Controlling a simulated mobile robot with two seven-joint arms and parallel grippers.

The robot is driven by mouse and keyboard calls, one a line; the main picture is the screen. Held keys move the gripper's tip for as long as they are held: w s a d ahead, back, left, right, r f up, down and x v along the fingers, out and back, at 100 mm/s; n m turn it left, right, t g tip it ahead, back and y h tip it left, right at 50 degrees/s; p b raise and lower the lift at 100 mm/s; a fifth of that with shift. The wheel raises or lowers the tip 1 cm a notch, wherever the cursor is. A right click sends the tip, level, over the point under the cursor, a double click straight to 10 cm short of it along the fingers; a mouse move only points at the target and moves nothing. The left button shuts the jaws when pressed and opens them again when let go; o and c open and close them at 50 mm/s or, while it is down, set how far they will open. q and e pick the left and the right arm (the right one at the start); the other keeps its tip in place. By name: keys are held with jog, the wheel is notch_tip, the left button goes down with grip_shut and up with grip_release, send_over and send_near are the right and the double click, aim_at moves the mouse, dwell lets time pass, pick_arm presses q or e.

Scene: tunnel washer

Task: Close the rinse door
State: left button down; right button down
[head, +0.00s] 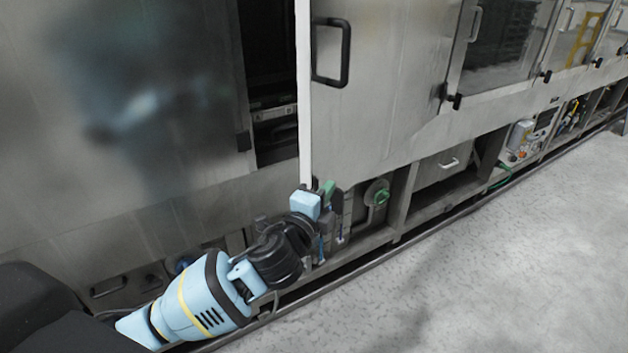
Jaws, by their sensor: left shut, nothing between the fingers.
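A steel door (385,85) with a black bar handle (344,52) is on the washer front; no label shows to confirm that it is the rinse door. Its pale vertical edge (304,95) stands beside a dark opening (270,60) on its left, so it stands open. My left gripper (325,194) is near the bottom of that edge, below the handle and apart from it. It is shut and empty; contact with the door edge cannot be told. My right gripper is out of view.
Further right are windowed doors (500,45) with black latches. A low rail runs along the washer's foot. The grey floor (480,270) at right is clear.

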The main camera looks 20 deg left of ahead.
pick_arm(q)
jog(key=w+a, duration=0.2)
jog(key=shift+w+a, duration=0.55)
jog(key=shift+a, duration=0.25)
